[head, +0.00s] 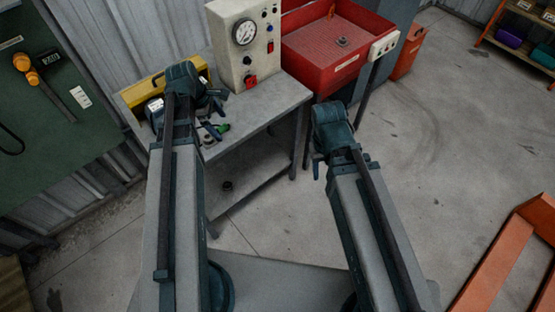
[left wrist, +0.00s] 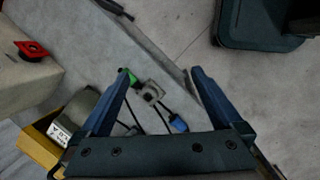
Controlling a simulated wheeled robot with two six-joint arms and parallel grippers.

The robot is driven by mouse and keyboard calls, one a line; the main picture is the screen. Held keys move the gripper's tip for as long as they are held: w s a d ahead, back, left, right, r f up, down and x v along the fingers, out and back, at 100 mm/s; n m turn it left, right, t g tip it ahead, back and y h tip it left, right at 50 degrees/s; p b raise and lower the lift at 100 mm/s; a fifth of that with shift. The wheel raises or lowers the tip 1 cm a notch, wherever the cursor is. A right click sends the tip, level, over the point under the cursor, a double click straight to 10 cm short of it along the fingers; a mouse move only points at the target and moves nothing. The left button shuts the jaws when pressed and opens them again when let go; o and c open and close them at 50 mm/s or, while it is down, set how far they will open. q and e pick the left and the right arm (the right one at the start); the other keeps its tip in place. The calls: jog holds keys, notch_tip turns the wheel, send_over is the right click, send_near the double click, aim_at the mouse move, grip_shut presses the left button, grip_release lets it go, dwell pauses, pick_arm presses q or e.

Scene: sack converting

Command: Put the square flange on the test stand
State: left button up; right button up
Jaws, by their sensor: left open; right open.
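A small grey square piece with a round hole (left wrist: 150,92), which looks like the square flange, lies on the grey table (head: 262,112). In the left wrist view it shows between the spread fingers of my left gripper (left wrist: 160,74), untouched. In the head view my left gripper (head: 218,118) is open and empty above the table's left part, largely covering that spot. A cream box with a gauge (head: 238,58), possibly the test stand, stands at the table's back; its red switch shows in the left wrist view (left wrist: 33,50). My right gripper (head: 318,168) is open and empty, right of the table.
A green-ended item (head: 222,128) and a blue-ended item (left wrist: 178,124) lie close to the square piece. A yellow tray (head: 134,94) is at the table's left back. A red basin (head: 300,68) holds a dark round part (head: 342,42). Another dark part (head: 227,185) is on the lower shelf (head: 255,180).

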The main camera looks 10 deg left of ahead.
pick_arm(q)
jog(key=s+d+m+y, duration=0.1)
jog(key=s+d+m, duration=0.3)
jog(key=d+m, duration=0.3)
jog(key=s+d+m+g+y, duration=0.1)
jog(key=s+d+m, duration=0.3)
jog(key=d+m, duration=0.3)
jog(key=s+d+m+y, duration=0.1)
jog(key=s+d+m, duration=0.3)
jog(key=d+m, duration=0.4)
jog(key=shift+f+m+g+y, duration=0.3)
jog(key=shift+m+g+y, duration=0.1)
jog(key=shift+m, duration=0.2)
jog(key=shift+d, duration=0.1)
jog(key=shift+c, duration=0.3)
